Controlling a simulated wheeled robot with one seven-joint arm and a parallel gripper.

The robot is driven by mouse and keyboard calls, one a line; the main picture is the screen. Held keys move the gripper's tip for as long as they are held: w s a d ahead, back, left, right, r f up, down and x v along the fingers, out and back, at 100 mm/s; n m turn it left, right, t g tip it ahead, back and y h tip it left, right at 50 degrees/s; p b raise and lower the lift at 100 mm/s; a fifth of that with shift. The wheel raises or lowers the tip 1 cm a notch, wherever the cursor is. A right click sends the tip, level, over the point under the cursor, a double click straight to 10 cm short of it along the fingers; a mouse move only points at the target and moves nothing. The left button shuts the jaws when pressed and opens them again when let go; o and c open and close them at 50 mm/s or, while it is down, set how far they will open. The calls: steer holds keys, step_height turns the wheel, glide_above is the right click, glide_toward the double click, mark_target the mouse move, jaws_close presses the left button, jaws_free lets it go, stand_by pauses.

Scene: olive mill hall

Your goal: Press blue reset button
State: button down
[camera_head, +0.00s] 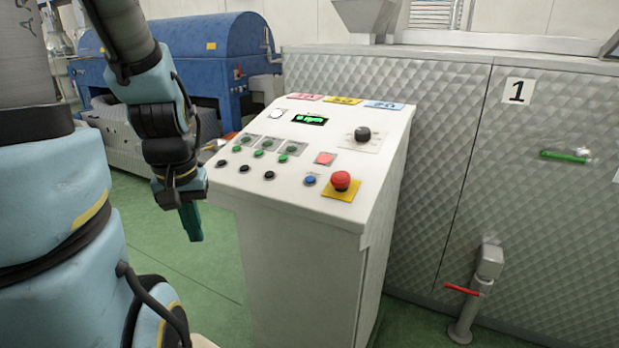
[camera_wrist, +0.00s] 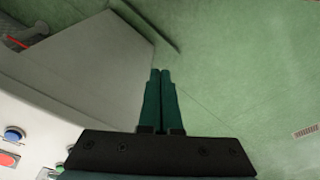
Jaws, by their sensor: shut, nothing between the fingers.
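The blue reset button (camera_head: 310,180) sits on the sloped white top of the control console (camera_head: 300,260), left of a red mushroom emergency stop (camera_head: 341,181) on a yellow plate. It also shows at the lower left of the wrist view as a blue button (camera_wrist: 14,134). My gripper (camera_head: 195,238) hangs pointing down off the console's left side, apart from the console and the button. In the wrist view my gripper's dark green fingers (camera_wrist: 160,72) lie together, shut and empty, with green floor beyond.
A quilted metal cabinet (camera_head: 400,90) stands behind right, a blue machine (camera_head: 190,50) behind left. Green floor lies open at left.

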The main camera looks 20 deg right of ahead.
steer(key=w+d+r+n+t+y, duration=0.2)
steer(key=d+r, duration=0.5)
steer(key=d, duration=0.4)
steer(key=w+d+r+n+t+y+p, duration=0.1)
steer(key=w+d+r+n+t+y, duration=0.1)
steer(key=d+r, duration=0.6)
steer(key=w+d+t+y, duration=0.1)
steer(key=d+t, duration=0.1)
steer(key=d, duration=0.2)
steer(key=shift+w+y, duration=0.2)
steer(key=shift+y, duration=0.2)
steer(key=b, duration=0.3)
glide_above(310, 179)
steer(key=s, duration=0.2)
step_height(310, 179, down, 7)
steer(key=shift+a+f, duration=0.15)
steer(key=shift+f, duration=0.05)
steer(key=shift+w+f+b, duration=0.25)
steer(key=shift+f+b, duration=0.25)
steer(key=shift+f, duration=0.05)
steer(key=shift+f, duration=0.1)
steer(key=shift+d+f+b, duration=0.2)
steer(key=shift+f+b, duration=0.1)
steer(key=shift+b, duration=0.4)
